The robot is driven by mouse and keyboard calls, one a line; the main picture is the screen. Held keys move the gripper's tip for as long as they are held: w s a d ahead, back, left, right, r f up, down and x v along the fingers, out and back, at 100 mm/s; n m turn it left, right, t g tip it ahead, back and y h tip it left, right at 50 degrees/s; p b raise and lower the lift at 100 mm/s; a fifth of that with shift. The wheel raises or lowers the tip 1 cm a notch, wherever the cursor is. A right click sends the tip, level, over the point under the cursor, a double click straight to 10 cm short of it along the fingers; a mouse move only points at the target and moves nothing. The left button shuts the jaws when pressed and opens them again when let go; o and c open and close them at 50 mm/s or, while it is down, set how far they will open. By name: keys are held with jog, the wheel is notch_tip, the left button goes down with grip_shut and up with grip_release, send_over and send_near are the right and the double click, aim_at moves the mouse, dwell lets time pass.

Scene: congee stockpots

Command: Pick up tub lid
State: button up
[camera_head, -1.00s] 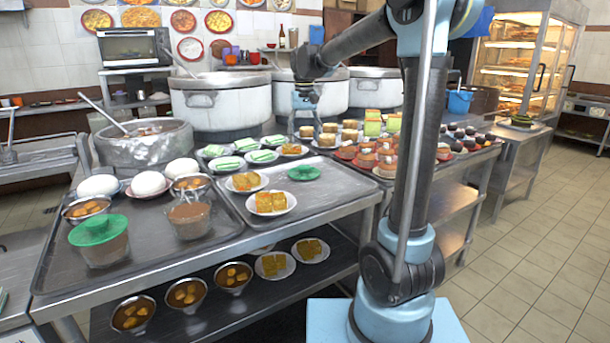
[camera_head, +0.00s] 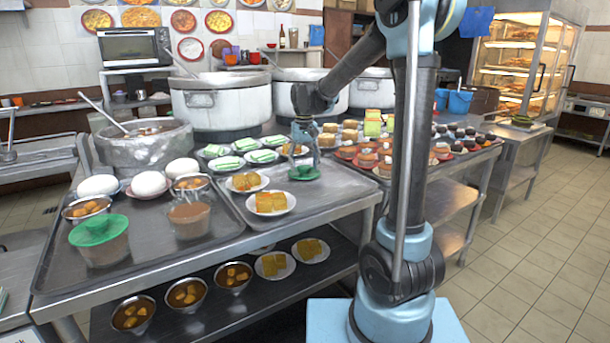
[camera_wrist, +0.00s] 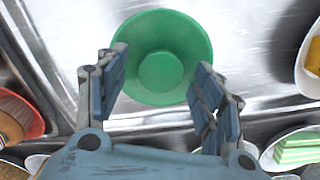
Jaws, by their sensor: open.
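A green tub lid (camera_head: 303,175) lies on the metal tray at the right part of the counter. In the wrist view the round green lid (camera_wrist: 161,68) shows at the top centre, with a raised disc in its middle. My gripper (camera_head: 304,160) is right above the lid, pointing down. In the wrist view my open gripper (camera_wrist: 160,78) has one finger on each side of the lid's lower part, with nothing held. I cannot tell whether the fingertips touch the lid. Another green lid (camera_head: 100,230) sits on a brown tub at the front left.
Plates of yellow cakes (camera_head: 271,203) stand left of the lid. Plates of green-and-white cakes (camera_head: 262,156) stand behind it. Large stockpots (camera_head: 222,104) stand at the back. The metal tray (camera_head: 330,200) is bare in front and to the right of the lid.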

jog(key=shift+f, duration=0.1)
jog(key=c, duration=0.9)
